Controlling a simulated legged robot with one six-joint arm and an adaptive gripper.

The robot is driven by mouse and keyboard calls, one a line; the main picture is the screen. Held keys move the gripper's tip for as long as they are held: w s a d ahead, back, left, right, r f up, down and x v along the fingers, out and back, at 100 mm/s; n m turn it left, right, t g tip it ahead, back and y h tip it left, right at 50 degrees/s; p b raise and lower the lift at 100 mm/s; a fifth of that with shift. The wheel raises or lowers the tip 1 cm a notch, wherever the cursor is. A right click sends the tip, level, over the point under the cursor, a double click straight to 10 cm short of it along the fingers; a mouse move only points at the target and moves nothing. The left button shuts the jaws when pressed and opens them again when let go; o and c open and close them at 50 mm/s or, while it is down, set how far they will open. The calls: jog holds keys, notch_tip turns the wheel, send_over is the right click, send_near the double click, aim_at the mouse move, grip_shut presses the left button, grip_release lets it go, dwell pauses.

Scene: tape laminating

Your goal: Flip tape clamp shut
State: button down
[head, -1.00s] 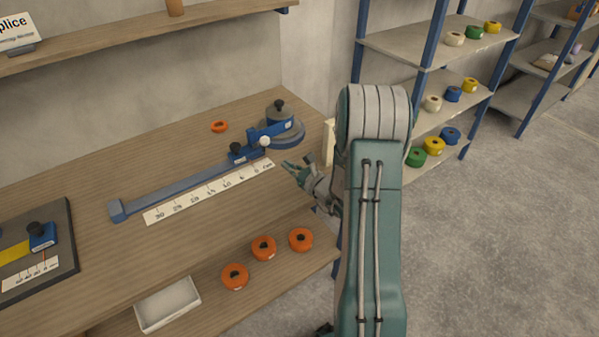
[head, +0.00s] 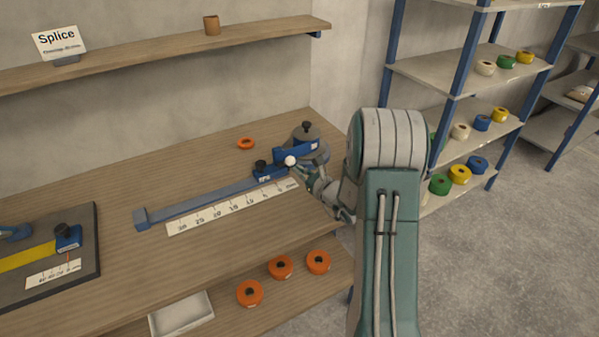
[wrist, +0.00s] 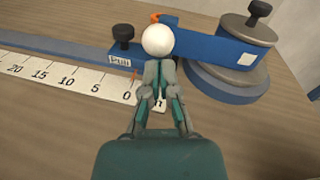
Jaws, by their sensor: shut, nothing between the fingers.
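The tape clamp (head: 297,152) is a blue arm beside a round grey-topped base on the bench. It also shows in the wrist view (wrist: 212,47). A white ball knob (wrist: 158,40) sits at the arm's near left end. My gripper (wrist: 159,72) is shut and empty, its fingertips just below the ball in the wrist view. I cannot tell whether they touch it. In the head view my gripper (head: 303,171) is at the clamp's near side. A blue block (wrist: 121,60) marked "Pull" with a black knob stands left of the ball, on the long rail (head: 200,204).
A number scale (head: 230,207) lies along the rail's front. A dark splice board (head: 85,262) is at the left. Orange rolls and a white tray (head: 182,313) are on the lower shelf. Tape shelves (head: 480,75) stand right.

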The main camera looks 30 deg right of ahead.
aim_at(295, 160)
jog(key=shift+w+r+g, duration=0.15)
jog(key=shift+r+g, duration=0.25)
jog(key=shift+w+r+g, duration=0.65)
jog(key=shift+r+g, duration=0.25)
jog(key=shift+g, duration=0.2)
jog(key=shift+w+r+m+g+h, duration=0.2)
jog(key=shift+w+r+g, duration=0.3)
jog(key=shift+g, duration=0.3)
jog(key=shift+w+r+m+g+h, duration=0.2)
jog(key=shift+w+r+g, duration=0.2)
jog(key=shift+w+g, duration=0.3)
jog(key=shift+w+a+r, duration=0.1)
jog(key=shift+w+r, duration=0.2)
jog(key=shift+w, duration=0.25)
jog(key=shift+w+r, duration=0.25)
jog(key=shift+w, duration=0.3)
jog(key=shift+w+r, duration=0.1)
